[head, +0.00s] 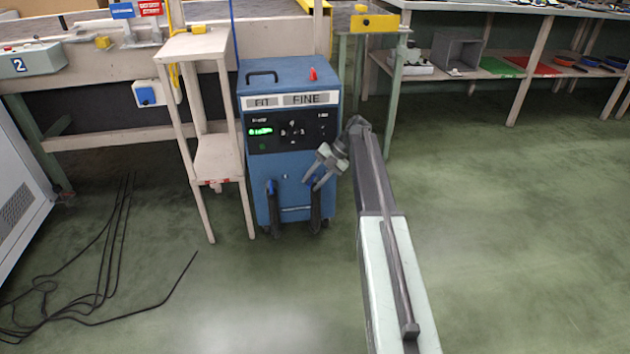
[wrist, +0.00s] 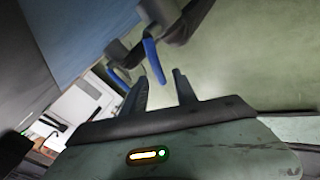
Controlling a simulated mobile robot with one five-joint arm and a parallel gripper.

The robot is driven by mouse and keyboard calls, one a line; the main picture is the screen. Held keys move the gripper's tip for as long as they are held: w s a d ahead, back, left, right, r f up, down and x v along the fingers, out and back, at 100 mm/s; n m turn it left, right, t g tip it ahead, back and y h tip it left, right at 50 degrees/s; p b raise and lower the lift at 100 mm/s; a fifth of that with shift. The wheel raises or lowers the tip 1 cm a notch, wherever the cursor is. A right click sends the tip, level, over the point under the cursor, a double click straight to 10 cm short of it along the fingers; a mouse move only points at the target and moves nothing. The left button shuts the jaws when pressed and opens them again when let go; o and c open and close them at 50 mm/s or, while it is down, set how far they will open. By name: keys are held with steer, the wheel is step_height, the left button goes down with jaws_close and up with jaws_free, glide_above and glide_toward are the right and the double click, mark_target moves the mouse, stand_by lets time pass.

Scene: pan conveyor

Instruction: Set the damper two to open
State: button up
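A blue cabinet (head: 284,168) has two dark lower fittings with blue levers. The left lever (head: 270,188) and the right lever (head: 314,181) sit side by side, and no number can be read on either, so I cannot tell which is damper two. My gripper (head: 311,184) is at the right lever, its fingers apart. In the wrist view my gripper (wrist: 160,76) is open and empty, with the nearer blue lever (wrist: 154,61) just beyond the fingertips. The other blue lever (wrist: 117,78) shows farther left. Whether a finger touches the nearer lever cannot be told.
A pale wooden stand (head: 215,155) stands close to the cabinet's left. Black cables (head: 95,270) lie on the left floor. A box marked 2 (head: 30,62) is at far left. A bench with trays (head: 500,66) runs along the back right. The right floor is clear.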

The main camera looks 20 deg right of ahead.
steer(key=shift+a, duration=0.1)
steer(key=shift+r, duration=0.2)
steer(key=p+v, duration=0.6)
steer(key=v, duration=0.1)
steer(key=shift+d, duration=0.3)
